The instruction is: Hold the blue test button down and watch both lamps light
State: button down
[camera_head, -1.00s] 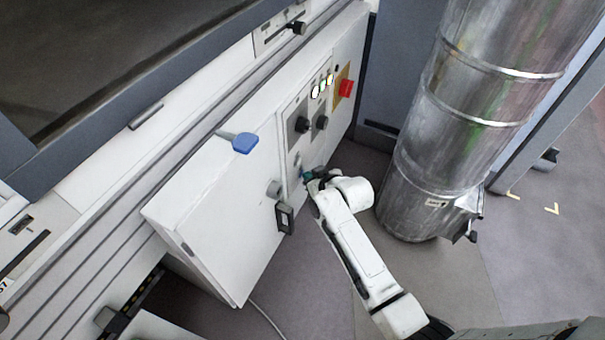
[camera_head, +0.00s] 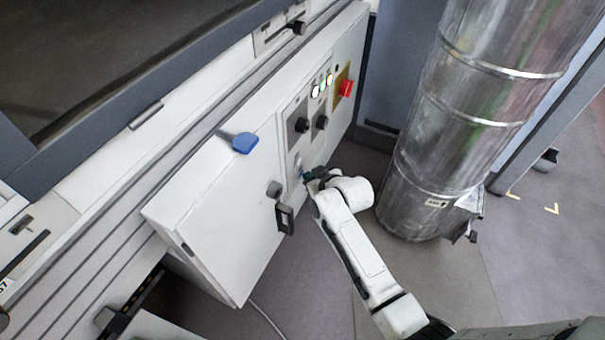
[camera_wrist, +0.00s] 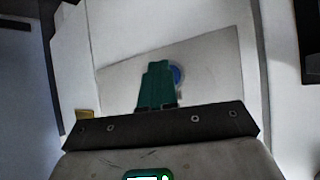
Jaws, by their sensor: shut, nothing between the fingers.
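The blue test button (camera_wrist: 178,76) shows in the wrist view as a round blue disc in a pale ring, partly hidden behind my fingers. My gripper (camera_wrist: 158,66) is shut and empty, its green fingertips over the left part of the button. I cannot tell whether they touch or press it. In the head view my gripper (camera_head: 307,176) is at the lower part of the control panel (camera_head: 293,148). The small lamps (camera_head: 315,91) at the panel's upper end look bright, at least the nearest, whitish one; their exact states are too small to tell.
A red switch (camera_head: 346,88) on a yellow plate and two dark knobs (camera_head: 301,125) are on the cabinet face. A large metal duct (camera_head: 455,120) stands right of my arm.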

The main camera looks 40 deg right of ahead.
jog(key=shift+s+d+p, duration=0.3)
jog(key=shift+s+p, duration=0.1)
jog(key=shift+s, duration=0.35)
jog(key=shift+s+d+p, duration=0.3)
jog(key=shift+s, duration=0.5)
jog(key=shift+s+d+p, duration=0.25)
jog(key=shift+s, duration=0.5)
jog(key=shift+s+d+p, duration=0.3)
jog(key=shift+s, duration=0.5)
jog(key=s+a+n+g+y, duration=0.15)
jog(key=s+a+g, duration=0.25)
jog(key=s+a, duration=0.5)
jog(key=s+a+r+g, duration=0.3)
jog(key=s, duration=0.4)
jog(key=s+a+r+g, duration=0.2)
jog(key=s+a, duration=0.1)
jog(key=s, duration=0.4)
notch_tip(320, 180, up, 20)
jog(key=s+p, duration=0.1)
jog(key=p, duration=1.8)
jog(key=shift+g, duration=0.3)
